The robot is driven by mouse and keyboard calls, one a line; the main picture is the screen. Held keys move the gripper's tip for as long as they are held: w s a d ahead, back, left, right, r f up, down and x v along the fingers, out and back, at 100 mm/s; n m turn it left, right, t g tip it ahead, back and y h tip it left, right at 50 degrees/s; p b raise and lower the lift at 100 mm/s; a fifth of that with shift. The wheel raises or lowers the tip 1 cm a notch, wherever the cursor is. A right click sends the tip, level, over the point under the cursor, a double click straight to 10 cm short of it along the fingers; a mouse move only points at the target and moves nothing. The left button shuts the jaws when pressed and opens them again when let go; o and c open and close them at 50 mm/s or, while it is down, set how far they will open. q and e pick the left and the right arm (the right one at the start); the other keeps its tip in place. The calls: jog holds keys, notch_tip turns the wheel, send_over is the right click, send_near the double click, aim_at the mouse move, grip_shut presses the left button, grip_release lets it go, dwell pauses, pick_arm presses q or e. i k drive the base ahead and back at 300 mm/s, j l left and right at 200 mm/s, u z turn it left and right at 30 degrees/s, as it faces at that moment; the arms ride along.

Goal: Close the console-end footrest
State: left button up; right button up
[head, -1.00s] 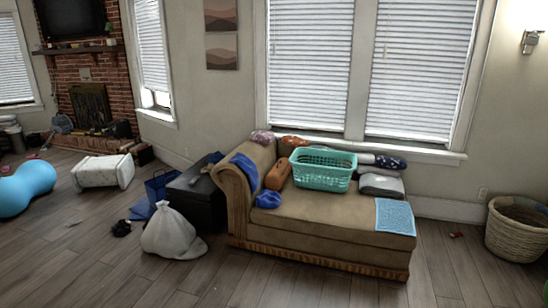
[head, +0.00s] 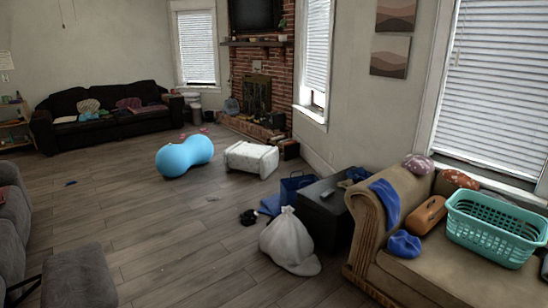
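A grey upholstered footrest (head: 75,280) stands out from a grey sofa (head: 12,215) at the lower left of the head view. A dark metal linkage (head: 22,290) shows between the footrest and the left edge, so this footrest is extended. The picture's edges cut off much of the sofa and the footrest's lower part. No console is visible, so I cannot tell whether this is the console-end footrest. Neither of my grippers is in view.
Wooden floor is open right of the footrest. A white sack (head: 288,243), black chest (head: 325,208) and tan chaise (head: 420,262) with a teal basket (head: 495,228) stand right. A blue peanut ball (head: 185,155) and white pouf (head: 251,158) lie farther back.

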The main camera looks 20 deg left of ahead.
aim_at(80, 276)
jog(key=i+u, duration=0.25)
jog(key=u, duration=0.2)
jog(key=i+l+u, duration=0.2)
jog(key=u, duration=0.25)
jog(key=i+l+u, duration=0.25)
jog(key=u, duration=0.2)
jog(key=i+l+u, duration=0.25)
jog(key=u, duration=0.2)
jog(key=i+l+u, duration=0.1)
jog(key=l+u, duration=0.35)
jog(key=i+u, duration=0.1)
jog(key=u, duration=0.4)
jog(key=i+l+u, duration=0.7)
jog(key=l, duration=0.3)
